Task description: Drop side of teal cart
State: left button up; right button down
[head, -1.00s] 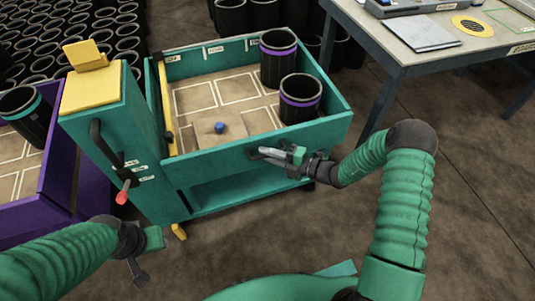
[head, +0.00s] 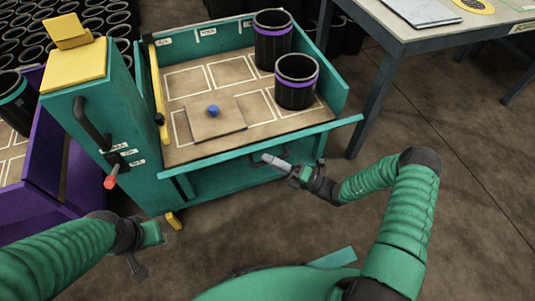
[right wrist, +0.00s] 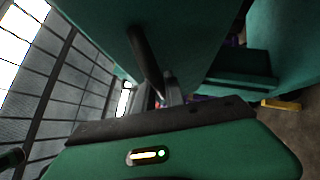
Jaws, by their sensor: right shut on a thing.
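The teal cart (head: 75,150) stands ahead with its tan tray floor (head: 190,90) in view. Its near side panel (head: 225,155) is swung outward and down, seen nearly edge-on. My right gripper (head: 272,162) is at this panel, shut on its handle. In the right wrist view the dark bar of the handle (right wrist: 145,60) runs down to the fingers, which are partly hidden. My left gripper (head: 147,250) is low at the left, apart from the cart; its finger opening is unclear.
Two black sleeves with purple bands (head: 272,45) (head: 296,90) stand upright at the tray's right. A flat tan plate with a blue knob (head: 213,111) lies in the tray. A purple cart (head: 85,185) is at left, a table (head: 400,30) at right. Floor between my arms is open.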

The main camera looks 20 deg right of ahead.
notch_tip(320, 180, down, 14)
jog(key=s+n+g+y+b, duration=0.1)
jog(key=n+y+b, duration=0.5)
jog(key=b, duration=0.8)
jog(key=shift+s+r+n+g, duration=0.3)
jog(key=shift+s+n, duration=0.25)
jog(key=shift+n, duration=0.45)
jog(key=c, duration=1.4)
grip_release()
jog(key=shift+d, duration=0.1)
jog(key=v, duration=1.7)
jog(key=shift+f, duration=0.2)
